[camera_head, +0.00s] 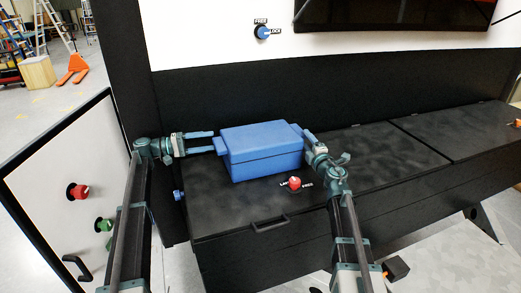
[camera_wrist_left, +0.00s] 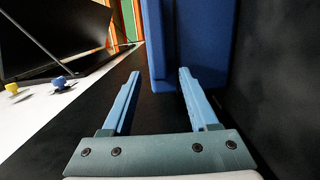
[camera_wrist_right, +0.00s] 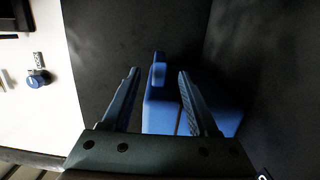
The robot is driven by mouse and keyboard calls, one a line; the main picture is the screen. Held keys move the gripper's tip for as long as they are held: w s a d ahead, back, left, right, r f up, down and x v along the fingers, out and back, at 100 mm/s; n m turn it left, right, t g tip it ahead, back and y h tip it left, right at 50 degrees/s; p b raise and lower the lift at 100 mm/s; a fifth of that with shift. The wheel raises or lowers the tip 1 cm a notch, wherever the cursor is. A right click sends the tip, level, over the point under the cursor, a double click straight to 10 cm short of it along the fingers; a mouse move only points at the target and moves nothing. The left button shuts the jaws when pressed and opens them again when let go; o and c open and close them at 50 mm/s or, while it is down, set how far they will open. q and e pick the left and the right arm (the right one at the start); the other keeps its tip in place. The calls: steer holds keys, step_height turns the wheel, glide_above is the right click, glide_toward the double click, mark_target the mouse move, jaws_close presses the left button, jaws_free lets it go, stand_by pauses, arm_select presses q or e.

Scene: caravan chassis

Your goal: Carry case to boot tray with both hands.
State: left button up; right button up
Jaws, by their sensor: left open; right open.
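The blue case (camera_head: 262,152) stands on the black bench top, lid closed, with a protruding handle at each end. It also shows in the left wrist view (camera_wrist_left: 205,35) and the right wrist view (camera_wrist_right: 160,112). My left gripper (camera_head: 213,140) is open at the case's left end, its fingers pointing at the left handle (camera_head: 219,146). In the left wrist view (camera_wrist_left: 160,72) the fingertips are close to the case. My right gripper (camera_head: 308,137) is open at the right end, near the right handle; contact is unclear. I cannot identify the boot tray.
The black bench (camera_head: 380,155) extends right with free room on its lid. A red knob (camera_head: 295,183) and a black pull handle (camera_head: 269,224) sit near its front edge. A panel with knobs (camera_head: 60,195) stands at left.

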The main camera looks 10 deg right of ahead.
mark_target(305, 137)
arm_select(q)
steer(key=shift+w+d, duration=0.15)
steer(key=shift+d, duration=0.95)
arm_select(e)
steer(key=w, duration=0.4)
steer(key=shift+a, duration=0.25)
arm_select(q)
jaws_close()
arm_select(e)
jaws_close()
